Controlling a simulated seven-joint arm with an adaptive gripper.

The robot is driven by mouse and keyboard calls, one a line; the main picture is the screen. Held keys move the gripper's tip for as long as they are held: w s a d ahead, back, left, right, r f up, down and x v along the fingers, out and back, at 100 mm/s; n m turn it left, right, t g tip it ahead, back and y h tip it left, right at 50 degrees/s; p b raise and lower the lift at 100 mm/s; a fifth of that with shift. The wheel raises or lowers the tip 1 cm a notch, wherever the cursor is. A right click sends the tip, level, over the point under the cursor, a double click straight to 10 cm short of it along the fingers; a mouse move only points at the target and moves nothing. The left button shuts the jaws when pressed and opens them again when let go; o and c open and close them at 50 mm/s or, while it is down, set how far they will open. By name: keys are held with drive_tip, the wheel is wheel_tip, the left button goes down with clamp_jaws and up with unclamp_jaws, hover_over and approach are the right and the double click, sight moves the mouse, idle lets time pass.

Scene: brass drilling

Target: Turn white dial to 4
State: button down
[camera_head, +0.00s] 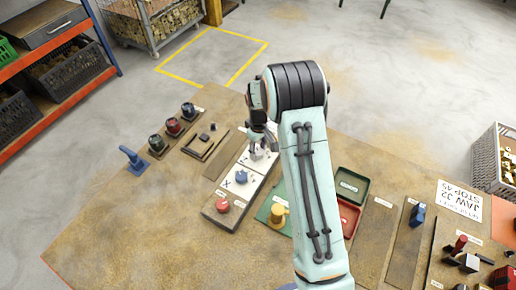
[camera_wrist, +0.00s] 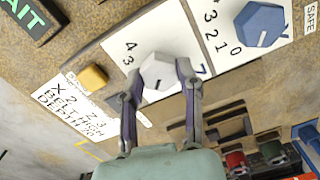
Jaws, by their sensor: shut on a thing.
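The white dial (camera_wrist: 157,67) sits on a white panel (camera_wrist: 133,33) in the wrist view. A short dark mark shows on its lower part.
A blue dial (camera_wrist: 260,22) with its own scale is beside the white one. A yellow block (camera_wrist: 93,77) and a label card (camera_wrist: 75,105) lie on the other side. A red knob (camera_head: 222,206) and a yellow knob (camera_head: 277,213) stand nearer on the bench.

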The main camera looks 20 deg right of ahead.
drive_tip(key=m, duration=0.5)
drive_tip(key=shift+m, duration=0.3)
drive_tip(key=m, duration=0.9)
drive_tip(key=shift+m, duration=0.4)
drive_tip(key=m, duration=0.4)
drive_tip(key=shift+m, duration=0.4)
drive_tip(key=c, duration=0.7)
unclamp_jaws()
